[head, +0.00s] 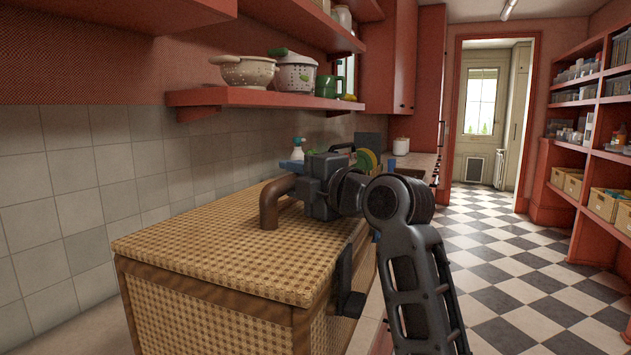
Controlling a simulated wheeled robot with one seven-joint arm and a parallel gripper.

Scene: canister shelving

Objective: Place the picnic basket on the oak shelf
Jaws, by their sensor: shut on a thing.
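The picnic basket (215,250) is a large woven wicker box with a flat lid, brown wooden edges and a brown handle on top. It fills the lower middle of the head view, upright, close in front of me. My gripper (290,193) is at the handle on the lid and is shut on the basket; the arm hides part of the handle and the fingertips. The basket's underside is out of view, so I cannot tell whether it rests on anything. I cannot pick out an oak shelf; the shelves in view look red.
A red wall shelf (225,97) above the basket holds colanders (295,75) and green mugs. A counter with a spray bottle (298,150) and a white canister (401,146) lies behind. Red shelving (585,160) with bins stands right. The checkered floor (500,260) is open towards a doorway.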

